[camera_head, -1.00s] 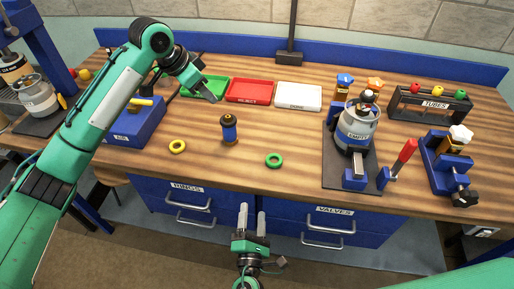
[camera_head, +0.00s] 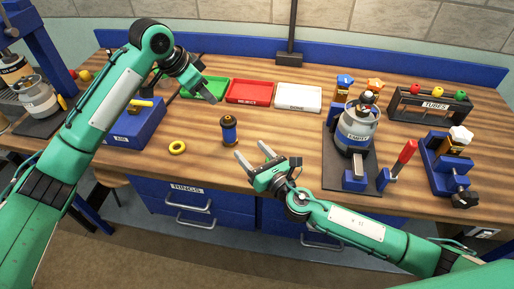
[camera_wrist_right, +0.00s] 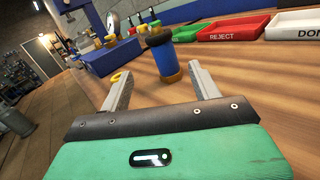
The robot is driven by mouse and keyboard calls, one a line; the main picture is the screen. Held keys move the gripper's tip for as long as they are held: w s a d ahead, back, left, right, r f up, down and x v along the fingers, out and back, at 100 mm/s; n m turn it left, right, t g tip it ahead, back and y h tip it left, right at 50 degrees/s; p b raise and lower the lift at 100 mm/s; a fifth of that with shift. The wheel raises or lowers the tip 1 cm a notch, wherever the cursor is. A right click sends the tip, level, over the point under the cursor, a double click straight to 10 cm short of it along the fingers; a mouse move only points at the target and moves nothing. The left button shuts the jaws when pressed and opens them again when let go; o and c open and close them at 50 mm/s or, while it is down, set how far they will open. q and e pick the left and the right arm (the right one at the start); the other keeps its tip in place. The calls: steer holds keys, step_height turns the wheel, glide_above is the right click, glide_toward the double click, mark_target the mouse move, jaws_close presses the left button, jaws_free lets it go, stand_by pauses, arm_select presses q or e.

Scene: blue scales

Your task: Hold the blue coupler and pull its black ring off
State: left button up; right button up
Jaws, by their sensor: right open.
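The blue coupler (camera_head: 229,132) stands upright on the wooden bench, left of centre in the head view. In the right wrist view the coupler (camera_wrist_right: 167,62) shows a blue body, a black ring (camera_wrist_right: 158,40) near its top and a brass-coloured top. My right gripper (camera_head: 253,150) is open and empty, in front of the coupler and to its right in the head view. In the wrist view its fingers spread to either side of the coupler, still short of it. My left gripper (camera_head: 204,94) hangs by the green tray, apart from the coupler; its finger gap is unclear.
A yellow ring (camera_head: 177,147) lies left of the coupler. Behind are green (camera_head: 215,87), red (camera_head: 249,92) and white (camera_head: 298,97) trays. A blue box (camera_head: 135,125) stands at left. The grey canister (camera_head: 357,130) on a dark mat and a red-handled tool (camera_head: 404,157) stand right.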

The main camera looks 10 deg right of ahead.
mark_target(226, 124)
steer(key=n, duration=0.1)
steer(key=w+d+n+g+y, duration=0.1)
steer(key=n, duration=0.1)
steer(key=shift+w+r+g, duration=0.15)
steer(key=shift+w+g, duration=0.05)
steer(key=shift+g, duration=0.1)
steer(key=shift+w, duration=0.1)
steer(key=x, duration=1.3)
steer(key=shift+w+a, duration=0.15)
steer(key=shift+a, duration=0.1)
steer(key=shift+c, duration=0.3)
